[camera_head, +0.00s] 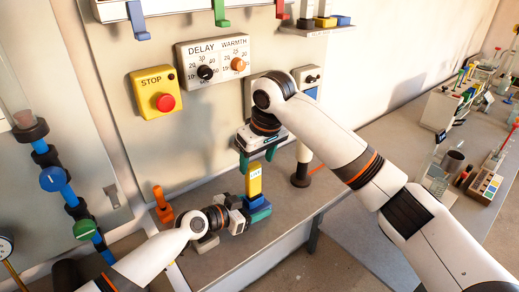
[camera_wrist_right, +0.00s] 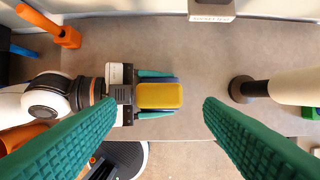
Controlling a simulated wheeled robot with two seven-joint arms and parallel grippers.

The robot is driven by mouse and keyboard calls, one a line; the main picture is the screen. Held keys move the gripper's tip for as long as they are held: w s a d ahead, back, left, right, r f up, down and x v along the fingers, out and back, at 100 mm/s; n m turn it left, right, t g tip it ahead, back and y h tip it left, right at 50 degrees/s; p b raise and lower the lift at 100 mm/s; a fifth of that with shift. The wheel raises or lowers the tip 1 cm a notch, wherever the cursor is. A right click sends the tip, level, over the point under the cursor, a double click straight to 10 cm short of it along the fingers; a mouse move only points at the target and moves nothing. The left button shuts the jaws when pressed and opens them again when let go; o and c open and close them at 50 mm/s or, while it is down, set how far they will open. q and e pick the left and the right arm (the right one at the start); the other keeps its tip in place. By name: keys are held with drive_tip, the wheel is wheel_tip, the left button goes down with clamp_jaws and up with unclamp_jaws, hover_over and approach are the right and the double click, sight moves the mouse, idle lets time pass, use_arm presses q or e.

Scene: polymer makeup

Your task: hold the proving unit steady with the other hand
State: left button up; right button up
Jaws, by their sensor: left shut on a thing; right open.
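The proving unit looks to be the upright yellow block (camera_head: 254,182) with a small pale label near its top, standing at the bench's front part. In the right wrist view its yellow top (camera_wrist_right: 160,96) shows from above. My left gripper (camera_head: 257,209) comes in low from the left and is shut on the unit, with a green finger on each side of it. My right gripper (camera_head: 257,160) is open and empty above the unit, fingers pointing down. In the right wrist view its green fingers are spread wide, with the unit between and below them. The unit's lower part is partly hidden by the left fingers.
A dark round-based post (camera_head: 300,180) stands right of the unit. An orange piece (camera_head: 160,195) is at the left. A yellow STOP box (camera_head: 155,92) and a DELAY/WARMTH panel (camera_head: 213,60) are on the wall behind. Bare bench (camera_wrist_right: 200,58) lies around the unit.

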sight(252, 163)
drive_tip(key=x, duration=0.8)
drive_tip(key=shift+f, duration=0.25)
drive_tip(key=c, duration=1.1)
drive_tip(key=shift+r, duration=0.7)
drive_tip(key=shift+r, duration=2.05)
use_arm(q)
drive_tip(key=o, duration=1.2)
use_arm(e)
drive_tip(key=shift+w, duration=0.1)
use_arm(q)
drive_tip(key=shift+o, duration=0.2)
